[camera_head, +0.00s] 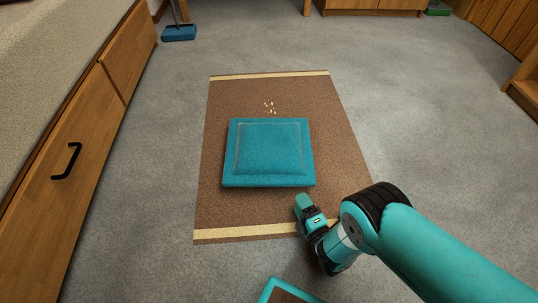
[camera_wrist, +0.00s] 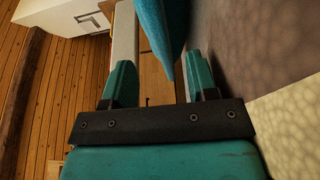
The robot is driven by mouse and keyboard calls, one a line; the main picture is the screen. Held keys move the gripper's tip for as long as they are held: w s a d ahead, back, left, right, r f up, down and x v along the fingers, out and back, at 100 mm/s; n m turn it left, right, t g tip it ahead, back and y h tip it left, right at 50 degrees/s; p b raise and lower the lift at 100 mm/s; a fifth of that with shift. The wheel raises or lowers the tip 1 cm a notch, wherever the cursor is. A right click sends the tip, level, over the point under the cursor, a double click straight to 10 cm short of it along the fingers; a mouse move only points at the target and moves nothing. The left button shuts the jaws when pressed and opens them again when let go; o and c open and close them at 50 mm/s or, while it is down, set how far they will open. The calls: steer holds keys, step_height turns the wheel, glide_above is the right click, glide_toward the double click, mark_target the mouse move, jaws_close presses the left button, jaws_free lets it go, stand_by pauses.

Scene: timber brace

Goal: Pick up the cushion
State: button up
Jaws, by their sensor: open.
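The cushion (camera_head: 270,152) is a flat teal square with a raised middle. It lies on the brown rug (camera_head: 220,212) in the head view. My gripper (camera_head: 303,203) is low over the rug, just in front of the cushion's near right corner. In the wrist view my gripper (camera_wrist: 160,80) has its two teal fingers apart. The cushion's edge (camera_wrist: 163,28) shows there as a teal slab close to the right finger. I cannot tell whether it touches that finger or lies between the fingers.
Small pale crumbs (camera_head: 270,106) lie on the rug behind the cushion. A wooden bench with drawers (camera_head: 80,165) runs along the left. A blue broom head (camera_head: 179,32) stands at the back left. Grey carpet (camera_head: 420,120) is clear to the right.

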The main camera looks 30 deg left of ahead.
mark_target(291, 185)
steer(key=b+x, duration=0.1)
steer(key=x, duration=0.1)
steer(key=b+x, duration=0.4)
steer(key=shift+w+a+f, duration=0.1)
steer(key=shift+a+f, duration=0.05)
steer(key=shift+f, duration=0.1)
steer(key=shift+w+a+r+b, duration=0.3)
steer(key=shift+w+a+b, duration=0.1)
steer(key=shift+b, duration=0.1)
steer(key=shift+r, duration=0.1)
jaws_close()
steer(key=shift+r, duration=0.1)
